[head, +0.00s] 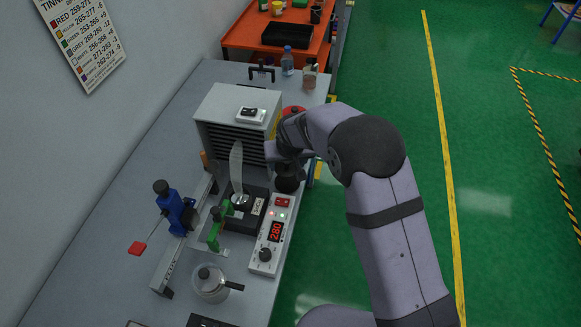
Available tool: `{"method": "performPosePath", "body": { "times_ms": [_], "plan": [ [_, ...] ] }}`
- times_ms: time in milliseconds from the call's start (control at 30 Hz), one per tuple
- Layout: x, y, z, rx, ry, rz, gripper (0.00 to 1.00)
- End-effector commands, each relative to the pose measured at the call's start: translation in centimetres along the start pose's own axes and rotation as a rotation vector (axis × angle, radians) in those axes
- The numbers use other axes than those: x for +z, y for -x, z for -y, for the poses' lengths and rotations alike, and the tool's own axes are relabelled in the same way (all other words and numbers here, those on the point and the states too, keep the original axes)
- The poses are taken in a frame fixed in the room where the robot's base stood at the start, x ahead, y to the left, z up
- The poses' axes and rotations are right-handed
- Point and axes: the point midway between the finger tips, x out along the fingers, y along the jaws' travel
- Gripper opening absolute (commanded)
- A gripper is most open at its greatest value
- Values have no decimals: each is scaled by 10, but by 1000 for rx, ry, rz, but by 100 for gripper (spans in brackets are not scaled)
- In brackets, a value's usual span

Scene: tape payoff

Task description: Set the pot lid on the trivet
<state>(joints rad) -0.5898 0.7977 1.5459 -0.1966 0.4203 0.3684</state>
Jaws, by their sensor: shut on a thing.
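My gripper (287,183) is at the end of the arm, low over the right edge of the bench, just right of the dark pot unit. It looks dark and faces down. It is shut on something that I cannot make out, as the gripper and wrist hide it. A round silver pot or lid (211,292) with a black knob and a black side handle sits at the bench front, apart from my gripper. I cannot tell whether that is the pot lid of the task. I cannot pick out the trivet with certainty.
A dark pot unit (258,207) with a pale upright strip stands left of my gripper. A controller (265,257) reading 280 is in front. A grey louvred cabinet (224,104) stands behind. A blue clamp (176,212) is on a rail at left. Bare bench (120,235) lies beyond.

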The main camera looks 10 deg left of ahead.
Motion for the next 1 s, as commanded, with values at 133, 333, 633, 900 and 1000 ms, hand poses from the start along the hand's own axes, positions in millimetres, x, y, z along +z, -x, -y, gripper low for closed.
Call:
{"method": "performPosePath", "body": {
  "times_ms": [133, 333, 633, 900, 1000],
  "plan": [
    [-1, 0, 0, -4, 10, -1, 36],
    [0, -1, 0, -4, 11, -1, 36],
    [7, -16, 0, -4, 10, 0, 36],
    [16, -38, 0, -4, 10, 0, 36],
    [19, -47, 0, -4, 10, -1, 36]
  ]
}}
